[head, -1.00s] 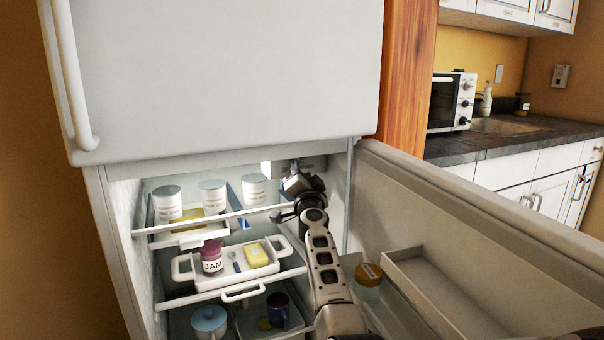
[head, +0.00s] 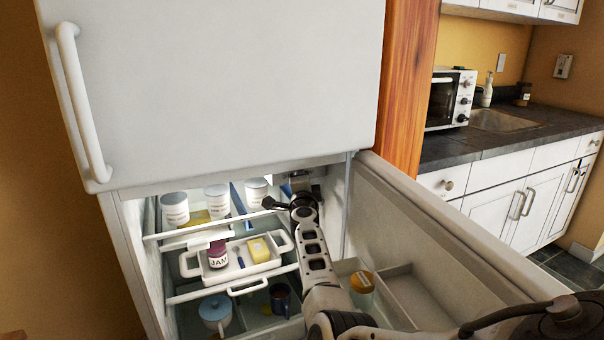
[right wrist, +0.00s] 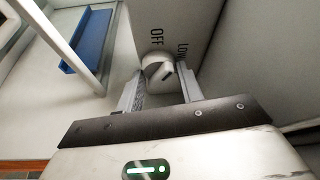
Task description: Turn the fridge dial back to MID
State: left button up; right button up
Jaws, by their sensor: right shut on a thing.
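The fridge dial (right wrist: 157,72) is a small pale round knob on a light panel in the right wrist view. The words OFF and LOW are printed beside it, and a small dark mark shows on its right side, towards LOW. MID is not visible. My right gripper (right wrist: 160,78) has one finger on each side of the dial and is shut on it. In the head view my right gripper (head: 286,194) reaches into the upper right of the open fridge compartment, and the dial is hidden there. My left gripper is not in view.
The open fridge door (head: 440,235) stands right of my arm. Shelves left of it hold white tubs (head: 175,208), a jam jar (head: 217,255) in a white tray (head: 190,267), a blue pot (head: 215,310) and a mug (head: 280,300). A blue strip (right wrist: 88,42) lies near the gripper.

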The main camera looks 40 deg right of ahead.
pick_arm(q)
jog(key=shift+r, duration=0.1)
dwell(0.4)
pick_arm(e)
jog(key=o, duration=1)
jog(key=shift+a, duration=0.1)
